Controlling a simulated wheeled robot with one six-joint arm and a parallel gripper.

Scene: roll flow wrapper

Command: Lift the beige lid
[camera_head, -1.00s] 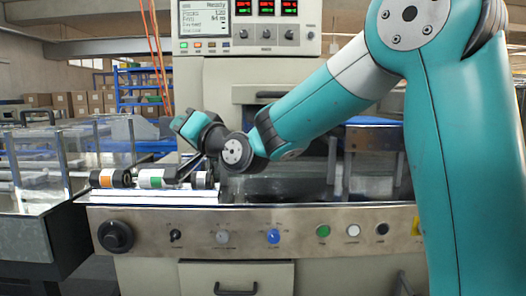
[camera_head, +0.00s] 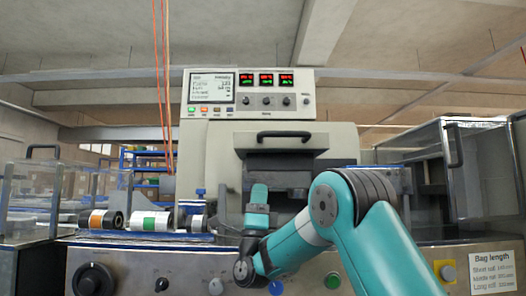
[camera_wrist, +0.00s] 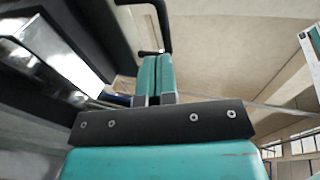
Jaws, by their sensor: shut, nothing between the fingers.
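The beige lid (camera_head: 336,150) is on the machine's front, below the control panel, with a black bar handle (camera_head: 284,135) near its top. My gripper (camera_head: 259,188) points upward in front of the machine, below the handle and a little to its left. In the wrist view my two teal fingers (camera_wrist: 156,58) lie side by side, shut with nothing between them. The black handle (camera_wrist: 166,22) shows beyond the fingertips there, apart from them as far as I can tell. My gripper covers part of the dark opening under the lid.
A control panel (camera_head: 249,93) stands above the lid. Film rolls (camera_head: 149,221) lie on the left shelf. Clear-walled guards with black handles flank both sides, the right one (camera_head: 431,170) standing close. Knobs and buttons line the front panel (camera_head: 190,268). Orange cables hang at left.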

